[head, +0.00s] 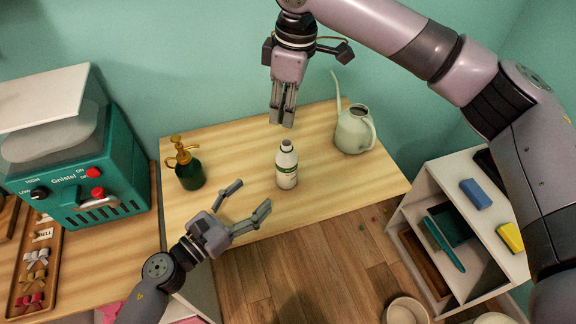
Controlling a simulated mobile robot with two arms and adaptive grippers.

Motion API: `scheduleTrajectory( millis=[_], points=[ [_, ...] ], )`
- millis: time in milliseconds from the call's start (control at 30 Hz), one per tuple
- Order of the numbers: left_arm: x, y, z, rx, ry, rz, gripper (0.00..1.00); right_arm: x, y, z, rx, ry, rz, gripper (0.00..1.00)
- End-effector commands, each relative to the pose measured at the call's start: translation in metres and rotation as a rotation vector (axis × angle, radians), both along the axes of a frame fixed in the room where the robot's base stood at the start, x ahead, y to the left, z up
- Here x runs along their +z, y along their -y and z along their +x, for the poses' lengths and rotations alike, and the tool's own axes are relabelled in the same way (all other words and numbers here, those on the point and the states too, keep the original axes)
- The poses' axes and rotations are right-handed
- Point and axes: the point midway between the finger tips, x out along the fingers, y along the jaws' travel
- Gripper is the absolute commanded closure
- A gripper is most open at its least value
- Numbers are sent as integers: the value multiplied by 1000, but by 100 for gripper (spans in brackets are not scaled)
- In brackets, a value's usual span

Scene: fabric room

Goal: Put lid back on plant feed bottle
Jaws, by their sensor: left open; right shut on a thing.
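The plant feed bottle (287,172) is white with a green label and stands upright near the middle of the wooden table. Its narrow neck has a greyish top, which looks like a bare opening. My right gripper (282,117) points down from above, behind and over the bottle in the picture, with its fingers together. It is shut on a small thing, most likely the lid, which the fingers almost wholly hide. My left gripper (253,195) is open and empty at the table's front edge, left of and below the bottle, not touching it.
A green spray bottle with a gold top (188,168) stands left on the table. A pale watering can (353,131) stands right. A teal machine (85,150) is at far left. A white shelf (440,180) stands at right. Bare tabletop surrounds the bottle.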

Motion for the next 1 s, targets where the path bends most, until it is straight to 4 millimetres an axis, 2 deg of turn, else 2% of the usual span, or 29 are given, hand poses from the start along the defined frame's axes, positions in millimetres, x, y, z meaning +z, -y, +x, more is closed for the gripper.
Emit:
scheduleTrajectory(
  millis=[233, 700, 1000],
  points=[
    [1, 8, 10, 1, 1, -4, 35, 0, 1, 1, -2, 0, -1, 85],
    [2, 64, 72, 2, 1, -5, 35, 0, 1, 0, -2, 0, 0, 85],
    [1, 80, 89, 1, -1, -3, 35, 0, 1, 0, -2, 0, 0, 85]
  ],
)
